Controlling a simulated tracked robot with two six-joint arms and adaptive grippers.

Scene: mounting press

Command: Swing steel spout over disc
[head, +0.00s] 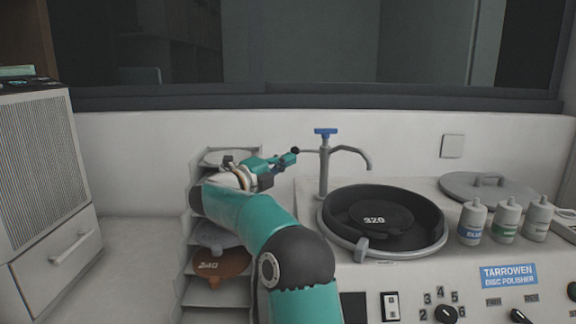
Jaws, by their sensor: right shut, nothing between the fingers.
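The steel spout (350,149) rises from a post behind the polisher bowl, with a blue cross handle on top. Its curved arm points right and its tip hangs above the bowl's back rim in the picture. A thin lever with a black ball (296,150) sticks out left from the post. The black disc (365,225) marked 320 lies in the round black bowl. My right gripper (289,158) is shut and empty, its tips at the left of the black ball; I cannot tell whether they touch it. My left gripper is out of view.
A rack (188,268) with several discs, one brown marked 240, stands behind and left of my arm. Several bottles (504,219) and a grey lid (485,187) sit right of the bowl. Knobs line the polisher's front. A grey cabinet (40,180) is at far left.

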